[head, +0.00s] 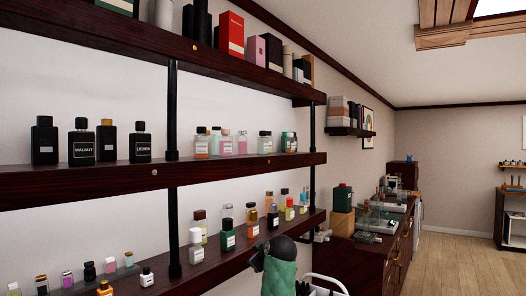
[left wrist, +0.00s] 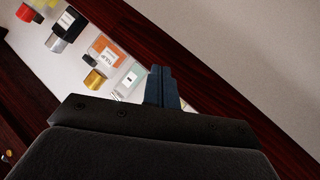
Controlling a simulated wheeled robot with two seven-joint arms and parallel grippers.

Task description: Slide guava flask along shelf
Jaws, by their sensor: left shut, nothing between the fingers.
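No label reading guava can be made out, so I cannot tell which flask is the guava one. In the left wrist view, an orange labelled flask (left wrist: 107,50) and a clear labelled flask (left wrist: 129,79) stand tilted in the picture on a dark shelf. My left gripper (left wrist: 158,85) is shut and empty, its fingertips appearing near the clear flask; whether they touch cannot be told. My right gripper is not in view.
Black bottles (head: 82,142) stand on the left of the middle shelf. A lower shelf (head: 214,262) carries several more flasks, and a black post (head: 172,110) joins the shelves. A cabinet with equipment (head: 372,250) stands beyond. The floor (head: 455,270) at right is clear.

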